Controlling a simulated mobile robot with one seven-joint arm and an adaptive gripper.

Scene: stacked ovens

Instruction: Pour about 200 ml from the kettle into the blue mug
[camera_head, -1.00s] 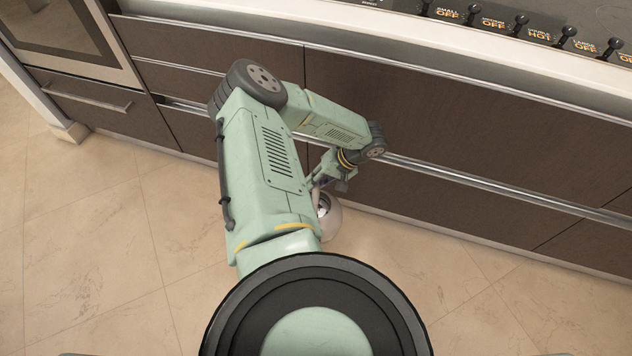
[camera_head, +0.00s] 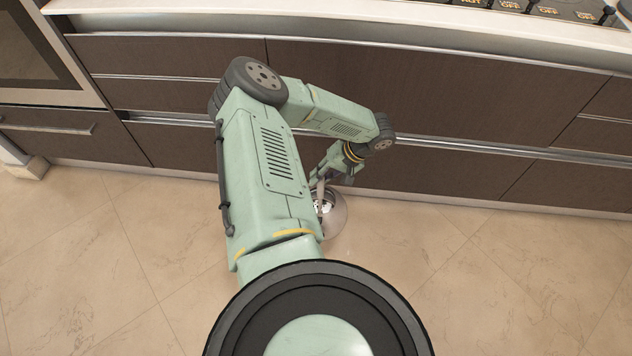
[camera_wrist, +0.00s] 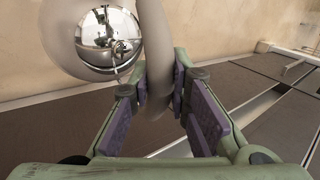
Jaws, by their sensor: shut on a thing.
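The kettle (camera_head: 335,217) shows in the head view as a pale round body with a shiny lid, partly hidden behind my arm. In the wrist view the kettle (camera_wrist: 66,45) is at the upper left, with a mirror-like lid and a curved grey handle (camera_wrist: 155,50). My gripper (camera_wrist: 160,105) is shut on this handle, with the purple finger pads on either side of it. In the head view my gripper (camera_head: 320,182) is small and partly hidden. The kettle hangs in front of the drawers, above the floor. The blue mug is not in view.
Dark brown drawer fronts (camera_head: 470,150) with long metal handles stand just beyond my arm. A pale counter edge (camera_head: 400,35) and knobs run above them. An oven (camera_head: 30,50) is at the left. The tiled floor (camera_head: 480,290) in front is clear.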

